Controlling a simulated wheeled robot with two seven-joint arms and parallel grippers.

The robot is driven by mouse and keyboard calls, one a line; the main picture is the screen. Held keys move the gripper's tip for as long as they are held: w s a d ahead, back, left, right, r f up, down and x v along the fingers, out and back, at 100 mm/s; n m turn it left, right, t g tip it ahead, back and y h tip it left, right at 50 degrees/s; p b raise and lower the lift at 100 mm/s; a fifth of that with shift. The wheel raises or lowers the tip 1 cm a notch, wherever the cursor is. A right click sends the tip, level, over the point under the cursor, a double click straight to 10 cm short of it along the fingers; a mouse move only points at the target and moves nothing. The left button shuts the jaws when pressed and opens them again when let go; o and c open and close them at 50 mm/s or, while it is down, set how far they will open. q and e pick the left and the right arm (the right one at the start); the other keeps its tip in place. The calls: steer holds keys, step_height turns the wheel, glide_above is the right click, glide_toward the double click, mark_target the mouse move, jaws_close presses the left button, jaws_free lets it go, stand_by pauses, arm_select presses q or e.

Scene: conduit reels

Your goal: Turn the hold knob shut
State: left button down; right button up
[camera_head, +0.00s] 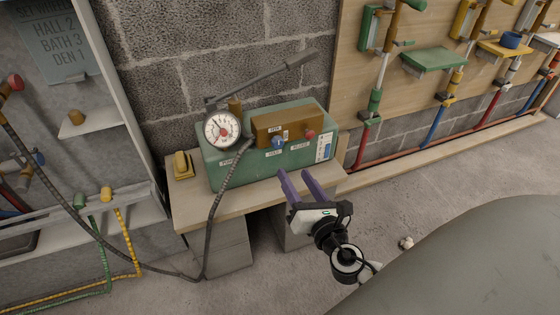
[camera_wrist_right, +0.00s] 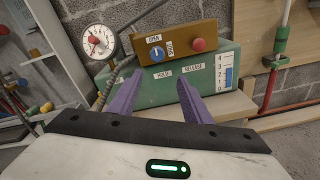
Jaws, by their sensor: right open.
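The hold knob (camera_head: 278,142) is a small blue knob with a white mark on the brown block (camera_head: 268,123) of a green test pump (camera_head: 222,165). In the right wrist view the knob (camera_wrist_right: 157,54) sits under an OPEN label (camera_wrist_right: 153,39), with another label (camera_wrist_right: 170,47) turned sideways at its right. Its white mark looks roughly upward, toward OPEN. My right gripper (camera_head: 296,172) has purple fingers, open and empty, in front of and below the knob. In the wrist view the fingertips (camera_wrist_right: 158,78) flank the HOLD label, apart from the knob. My left gripper is not in view.
A red release knob (camera_wrist_right: 198,44) is right of the hold knob. A gauge (camera_head: 222,130) and dark hose (camera_head: 222,195) are at the left, with a long pump lever (camera_head: 265,78) above. A yellow object (camera_head: 182,165) stands on the bench (camera_head: 200,210). Pipe boards stand at right.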

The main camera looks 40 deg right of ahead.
mark_target(278, 145)
steer(key=w, duration=0.3)
steer(key=w+d+n, duration=0.1)
steer(key=w, duration=0.3)
steer(key=w+d+r+n, duration=0.1)
steer(key=w, duration=0.3)
steer(key=shift+d+t+b, duration=0.25)
steer(key=shift+t+b, duration=0.1)
steer(key=shift+t, duration=0.05)
steer(key=shift+c, duration=0.3)
steer(key=shift+s, duration=0.1)
steer(key=c, duration=1)
